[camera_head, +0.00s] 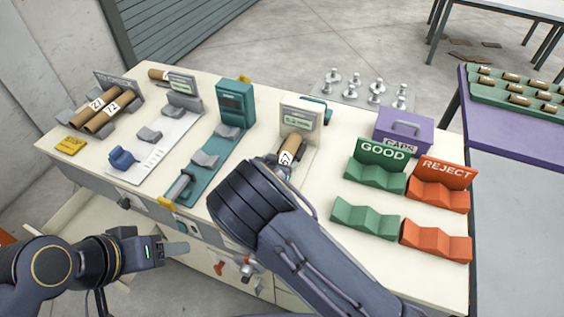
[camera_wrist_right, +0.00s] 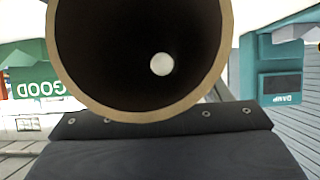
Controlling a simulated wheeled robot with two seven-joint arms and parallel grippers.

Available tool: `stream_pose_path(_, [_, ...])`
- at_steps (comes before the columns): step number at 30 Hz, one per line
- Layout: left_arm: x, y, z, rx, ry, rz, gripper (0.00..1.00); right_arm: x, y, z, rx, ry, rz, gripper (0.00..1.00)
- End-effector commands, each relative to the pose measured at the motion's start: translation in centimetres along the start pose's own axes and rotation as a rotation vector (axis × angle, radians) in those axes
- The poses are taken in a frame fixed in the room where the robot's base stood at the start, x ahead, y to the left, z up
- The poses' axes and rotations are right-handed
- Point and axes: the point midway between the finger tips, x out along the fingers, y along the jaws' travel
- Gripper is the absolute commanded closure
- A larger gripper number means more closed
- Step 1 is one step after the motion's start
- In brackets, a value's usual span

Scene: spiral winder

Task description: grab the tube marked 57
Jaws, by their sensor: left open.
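The brown cardboard tube marked 57 (camera_head: 292,146) lies in front of a small upright display stand at the middle of the table. My right arm reaches over the table from the front, and its gripper (camera_head: 272,163) is at the tube's near end, partly hidden by the wrist. In the right wrist view the tube's round open end (camera_wrist_right: 140,112) fills the upper middle, very close to the camera, with a pale spot inside. That gripper's fingers are not clearly visible. My left gripper (camera_head: 178,248) is open and empty, in front of the table's front edge.
Tubes marked 21 and 72 (camera_head: 108,114) lie in a rack at the left. Green GOOD cradles (camera_head: 365,217) and orange REJECT cradles (camera_head: 437,240) stand at the right, below a purple CAPS box (camera_head: 403,130). A teal device (camera_head: 235,103) stands left of the tube.

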Motion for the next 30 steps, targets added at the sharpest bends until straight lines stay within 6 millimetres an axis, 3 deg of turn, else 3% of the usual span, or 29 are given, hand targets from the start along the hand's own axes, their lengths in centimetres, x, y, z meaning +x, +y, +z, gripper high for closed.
stream_pose_path(2, [0.0, 0.0, 0.0, 0.0, 0.0, 0.0, 0.44, 0.0, 0.0, 0.0, 0.0, 0.0, 0.0, 0.39])
stream_pose_path(11, [0.0, 0.0, 0.0, 0.0, 0.0, 0.0, 0.44, 0.0, 0.0, 0.0, 0.0, 0.0, 0.0, 0.78])
stream_pose_path(23, [0.1, 0.0, 0.0, 0.0, 0.0, 0.0, 0.44, -0.4, 0.0, -0.7, 0.004, 0.0, -0.001, 0.79])
stream_pose_path(28, [0.2, -0.1, 0.1, 0.0, 0.0, 0.0, 0.44, -1.4, 0.0, -2.7, 0.007, -0.001, 0.0, 0.79])
stream_pose_path(30, [0.3, -0.2, 0.2, 0.0, 0.0, 0.0, 0.44, -2.7, -0.3, -3.2, 0.007, -0.002, -0.003, 0.79])
